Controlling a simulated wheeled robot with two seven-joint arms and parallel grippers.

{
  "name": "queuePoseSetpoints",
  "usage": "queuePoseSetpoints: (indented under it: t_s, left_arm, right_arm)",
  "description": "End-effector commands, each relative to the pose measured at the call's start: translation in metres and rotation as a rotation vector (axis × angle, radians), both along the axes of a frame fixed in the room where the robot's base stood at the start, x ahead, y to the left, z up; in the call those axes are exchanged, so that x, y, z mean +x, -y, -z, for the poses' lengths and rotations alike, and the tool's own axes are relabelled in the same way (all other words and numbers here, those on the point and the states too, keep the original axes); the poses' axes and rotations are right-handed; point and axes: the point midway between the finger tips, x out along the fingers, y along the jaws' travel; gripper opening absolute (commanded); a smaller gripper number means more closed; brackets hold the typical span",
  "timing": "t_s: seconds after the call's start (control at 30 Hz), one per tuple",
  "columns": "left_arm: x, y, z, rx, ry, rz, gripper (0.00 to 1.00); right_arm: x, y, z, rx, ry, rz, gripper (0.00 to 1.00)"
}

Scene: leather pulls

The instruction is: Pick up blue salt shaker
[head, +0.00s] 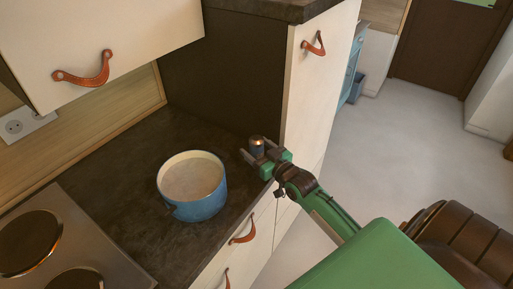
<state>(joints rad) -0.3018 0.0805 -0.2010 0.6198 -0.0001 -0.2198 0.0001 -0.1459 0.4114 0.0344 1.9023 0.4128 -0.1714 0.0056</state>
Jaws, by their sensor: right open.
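The blue salt shaker (257,148) is small, with a tan top, and stands on the dark countertop (130,222) close to the tall cabinet's side. My right gripper (254,153) is open at the counter's right edge. Its two thin fingers reach to either side of the shaker, and I cannot tell if they touch it. The green gripper body hides the shaker's lower part. My left gripper is not in view.
A blue pot (194,188) with a pale inside stands left of the shaker. A stove (55,245) is at the lower left. The tall cabinet (310,85) rises right behind the shaker. An upper cabinet (110,30) hangs above the counter. Open floor (400,150) lies right.

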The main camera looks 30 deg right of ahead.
Motion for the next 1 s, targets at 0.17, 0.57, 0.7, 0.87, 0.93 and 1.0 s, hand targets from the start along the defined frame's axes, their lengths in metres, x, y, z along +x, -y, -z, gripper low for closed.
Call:
queuePoseSetpoints:
  t_s: [0.17, 0.57, 0.7, 0.87, 0.93, 1.0]
  left_arm:
    - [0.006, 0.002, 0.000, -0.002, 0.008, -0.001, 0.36]
    - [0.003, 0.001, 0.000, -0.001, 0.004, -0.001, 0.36]
    - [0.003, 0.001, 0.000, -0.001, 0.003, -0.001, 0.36]
    - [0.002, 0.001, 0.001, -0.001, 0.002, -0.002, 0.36]
    - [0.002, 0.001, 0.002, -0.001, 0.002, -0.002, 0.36]
    - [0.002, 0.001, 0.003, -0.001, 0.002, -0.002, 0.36]
  right_arm:
    - [0.000, 0.000, 0.000, 0.000, 0.000, 0.000, 0.62]
    - [0.000, 0.000, 0.000, 0.000, 0.001, 0.000, 0.16]
    - [0.000, 0.000, -0.002, 0.000, 0.002, 0.000, 0.16]
    - [0.000, 0.000, -0.014, -0.001, 0.003, 0.000, 0.16]
    - [0.000, 0.000, -0.025, -0.002, 0.004, 0.000, 0.16]
    - [0.000, 0.000, -0.039, -0.001, 0.006, 0.000, 0.16]
